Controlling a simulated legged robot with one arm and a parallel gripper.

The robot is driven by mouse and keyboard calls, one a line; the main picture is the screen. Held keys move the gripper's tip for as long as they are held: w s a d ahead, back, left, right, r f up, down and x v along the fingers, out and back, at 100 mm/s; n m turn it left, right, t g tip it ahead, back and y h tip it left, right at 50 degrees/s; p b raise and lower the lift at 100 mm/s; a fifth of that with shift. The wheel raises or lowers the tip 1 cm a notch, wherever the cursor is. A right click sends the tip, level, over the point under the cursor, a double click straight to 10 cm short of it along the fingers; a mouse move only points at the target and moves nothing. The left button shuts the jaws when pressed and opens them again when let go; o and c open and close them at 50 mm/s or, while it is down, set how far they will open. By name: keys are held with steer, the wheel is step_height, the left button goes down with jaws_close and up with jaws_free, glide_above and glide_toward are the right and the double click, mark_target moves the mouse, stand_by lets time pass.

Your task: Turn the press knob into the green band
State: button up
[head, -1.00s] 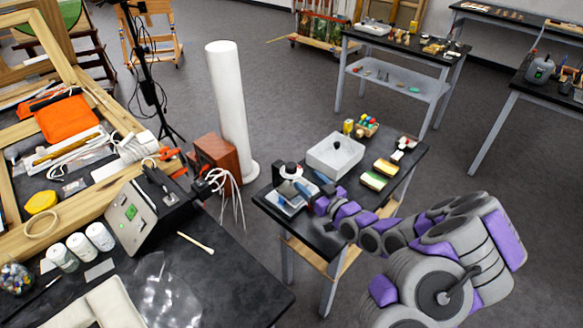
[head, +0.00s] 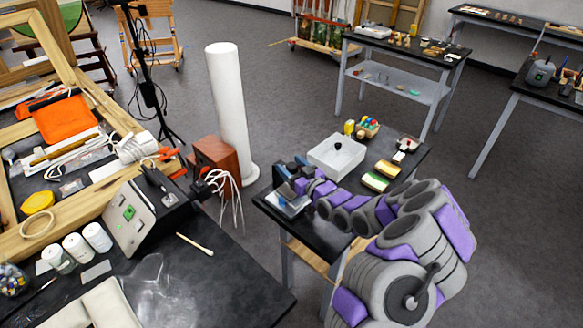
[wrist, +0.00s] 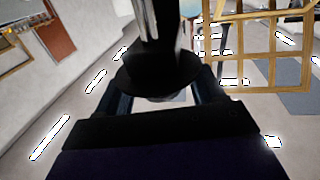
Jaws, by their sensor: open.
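The press (head: 291,206), with a pale plate-like base, stands at the near left corner of the small black table. My gripper (head: 287,169) is at the press, and its dark fingers cover the knob in the head view. In the wrist view a dark round knob (wrist: 158,78) with a black column fills the upper middle. The fingers of my open gripper (wrist: 160,103) reach along both sides of it. I cannot tell whether they touch it. No green band can be made out on the press.
Yellow-green blocks (head: 380,177) and a tray of coloured pieces (head: 366,128) share the table. A white column (head: 228,110) rises to the left. A control box (head: 133,215) sits on the left bench.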

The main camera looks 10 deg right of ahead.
steer(key=shift+c, duration=0.4)
steer(key=c, duration=0.9)
steer(key=shift+a+r+m+h+p, duration=0.1)
steer(key=shift+m+h+p, duration=0.2)
steer(key=shift+h+p, duration=0.1)
